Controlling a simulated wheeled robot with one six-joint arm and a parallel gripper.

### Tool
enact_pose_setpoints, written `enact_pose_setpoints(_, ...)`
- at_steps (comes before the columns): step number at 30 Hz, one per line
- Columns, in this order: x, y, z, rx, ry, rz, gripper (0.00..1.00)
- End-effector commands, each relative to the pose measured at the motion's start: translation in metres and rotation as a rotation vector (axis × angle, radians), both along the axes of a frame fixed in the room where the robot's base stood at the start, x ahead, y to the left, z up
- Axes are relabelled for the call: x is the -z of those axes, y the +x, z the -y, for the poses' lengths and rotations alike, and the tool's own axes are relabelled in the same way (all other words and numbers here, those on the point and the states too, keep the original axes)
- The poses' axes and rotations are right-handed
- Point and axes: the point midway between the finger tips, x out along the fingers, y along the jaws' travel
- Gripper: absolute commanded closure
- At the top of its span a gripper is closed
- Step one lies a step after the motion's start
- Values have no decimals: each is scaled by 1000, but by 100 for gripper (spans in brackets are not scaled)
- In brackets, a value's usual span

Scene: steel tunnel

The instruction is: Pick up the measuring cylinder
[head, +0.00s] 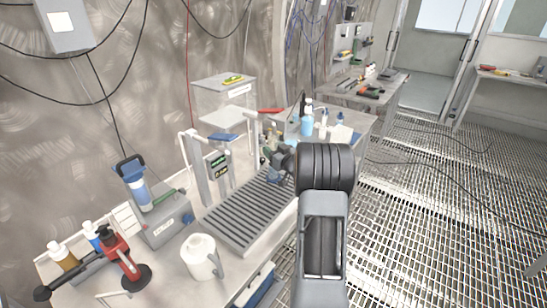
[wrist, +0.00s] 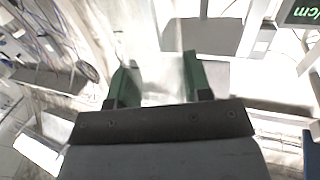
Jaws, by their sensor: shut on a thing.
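My gripper (wrist: 158,78) shows in the wrist view with its two green fingers apart, one on each side of a pale, see-through body. This body, the measuring cylinder (wrist: 160,84), is shut between the fingers. Its outline is faint against the bright background, and its ends are hard to make out. In the head view my dark arm stands in front of the bench, with the gripper end small and partly hidden near the far end of the roller conveyor (head: 248,208). I cannot make out the cylinder clearly there.
A white jug (head: 199,257), a red stand (head: 125,262) and a blue-topped device (head: 138,188) stand on the near bench. Bottles (head: 306,122) crowd the far bench end. Grated floor (head: 430,210) lies open at right, crossed by cables.

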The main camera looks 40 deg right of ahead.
Motion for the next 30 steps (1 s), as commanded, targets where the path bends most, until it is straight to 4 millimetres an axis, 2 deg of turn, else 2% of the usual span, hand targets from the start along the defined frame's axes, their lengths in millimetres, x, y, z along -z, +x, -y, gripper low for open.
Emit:
enact_pose_setpoints(1, -4, -6, 1, 3, -1, 2, 85)
enact_pose_setpoints(18, -3, -137, 4, 5, -1, 1, 85)
enact_pose_setpoints(24, -3, -165, 4, 3, -1, 1, 85)
enact_pose_setpoints(30, -3, -178, 3, 0, 0, 1, 85)
